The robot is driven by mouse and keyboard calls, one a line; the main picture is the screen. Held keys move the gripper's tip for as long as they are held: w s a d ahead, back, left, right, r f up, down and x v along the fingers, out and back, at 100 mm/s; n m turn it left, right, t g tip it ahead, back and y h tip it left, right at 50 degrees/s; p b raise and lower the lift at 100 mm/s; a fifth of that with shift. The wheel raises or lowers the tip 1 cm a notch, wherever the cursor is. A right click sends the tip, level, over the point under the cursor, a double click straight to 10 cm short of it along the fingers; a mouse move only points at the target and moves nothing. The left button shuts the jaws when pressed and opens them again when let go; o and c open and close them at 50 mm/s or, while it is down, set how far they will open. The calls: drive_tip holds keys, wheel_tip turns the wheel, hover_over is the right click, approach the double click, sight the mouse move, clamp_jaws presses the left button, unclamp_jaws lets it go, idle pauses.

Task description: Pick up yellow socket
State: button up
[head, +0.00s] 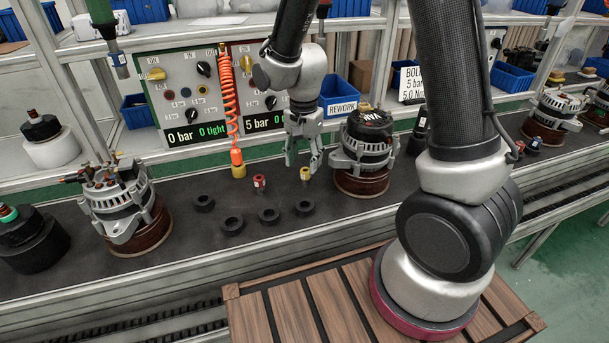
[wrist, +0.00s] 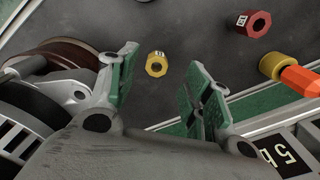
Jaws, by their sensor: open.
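The yellow socket (head: 305,174) stands on the dark bench top in the head view, just below the fingertips of my gripper (head: 302,162). In the wrist view the yellow socket (wrist: 156,64) shows its round open end and a small white label, in the gap between the two green-padded fingers of my gripper (wrist: 160,76). The fingers are open and empty. The socket looks slightly beyond the fingertips, and I see no contact.
A red socket (head: 259,183) stands to the left. An orange coiled hose ends in a yellow-tipped tool (head: 237,165). Several black rings (head: 269,215) lie in front. An alternator (head: 364,145) stands close on the right, another (head: 120,200) at left. Panels stand behind.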

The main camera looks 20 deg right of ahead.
sight(306, 174)
drive_tip(key=f, duration=0.5)
drive_tip(key=shift+d+f, duration=0.25)
drive_tip(key=shift+f, duration=0.1)
drive_tip(key=shift+c, duration=0.2)
drive_tip(key=c, duration=1)
